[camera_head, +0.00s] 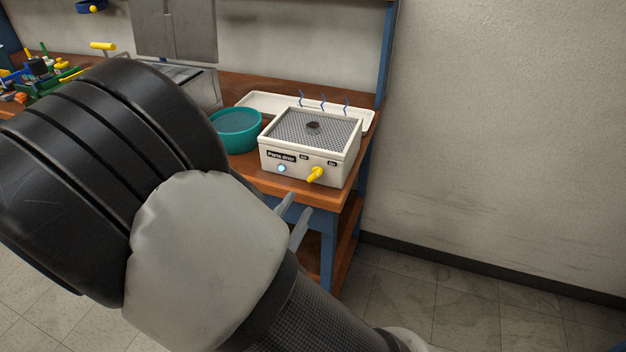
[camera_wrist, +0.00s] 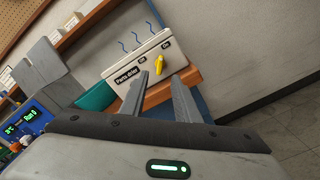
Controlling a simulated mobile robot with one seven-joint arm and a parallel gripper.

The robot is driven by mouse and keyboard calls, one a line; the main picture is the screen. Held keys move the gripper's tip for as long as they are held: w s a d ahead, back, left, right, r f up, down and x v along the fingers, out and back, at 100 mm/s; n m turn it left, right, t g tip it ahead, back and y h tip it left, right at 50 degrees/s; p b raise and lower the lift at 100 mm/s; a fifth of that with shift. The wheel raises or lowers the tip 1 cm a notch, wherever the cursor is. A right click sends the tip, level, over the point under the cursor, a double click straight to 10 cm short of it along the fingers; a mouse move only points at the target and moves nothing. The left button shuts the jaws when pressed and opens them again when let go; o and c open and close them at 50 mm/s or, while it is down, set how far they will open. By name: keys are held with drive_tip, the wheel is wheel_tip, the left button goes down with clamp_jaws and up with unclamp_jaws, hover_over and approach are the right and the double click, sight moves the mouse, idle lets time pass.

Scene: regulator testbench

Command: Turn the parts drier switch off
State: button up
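The parts drier (camera_head: 311,143) is a cream box with a grey mesh top, standing near the right front corner of the wooden bench. Its front has a yellow knob switch (camera_head: 315,174) between the "Off" label on the left and the "On" label on the right. The knob is tilted, its upper end toward the "On" side, and a round lamp (camera_head: 282,168) at the left glows pale blue. The drier also shows in the wrist view (camera_wrist: 120,62), with its yellow knob (camera_wrist: 160,64). My gripper (camera_wrist: 166,82) is open and empty, its fingers pointing toward the drier front, apart from the knob.
A teal bowl (camera_head: 237,130) stands left of the drier and a white tray (camera_head: 262,101) lies behind it. Blue wavy lines rise above the drier. The bench edge (camera_head: 290,187) lies just below the drier front. Floor on the right is clear.

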sight(314, 178)
drive_tip(key=x, duration=1)
drive_tip(key=shift+w+b, duration=0.1)
drive_tip(key=shift+b, duration=0.3)
clamp_jaws()
